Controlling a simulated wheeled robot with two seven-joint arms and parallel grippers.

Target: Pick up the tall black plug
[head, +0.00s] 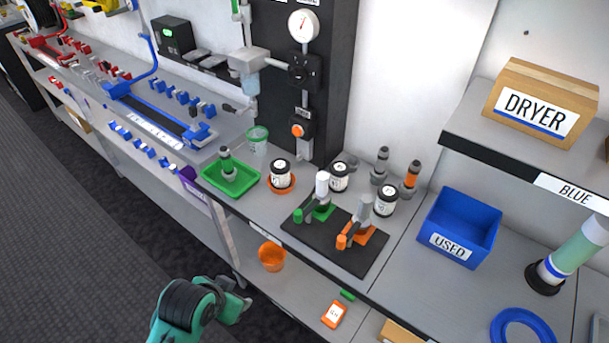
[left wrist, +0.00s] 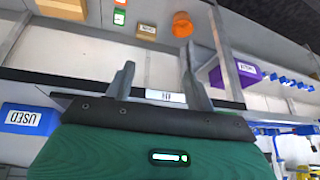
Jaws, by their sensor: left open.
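A tall dark grey and black plug (head: 381,165) stands upright at the back of the bench, behind the white labelled jars. Two similar plugs show: one with an orange band (head: 411,178) to its right, and one with a green band (head: 226,165) in the green tray (head: 246,187). I cannot tell for sure which is the task's plug. My left gripper (head: 243,302) is in front of the bench, below its top and apart from all plugs. In the left wrist view its two fingers (left wrist: 157,82) are spread with nothing between them. My right gripper is not in view.
A black mat (head: 371,262) with green and orange stands lies near the bench front. An orange bucket (head: 272,256) sits on the lower shelf. The floor on the left is clear.

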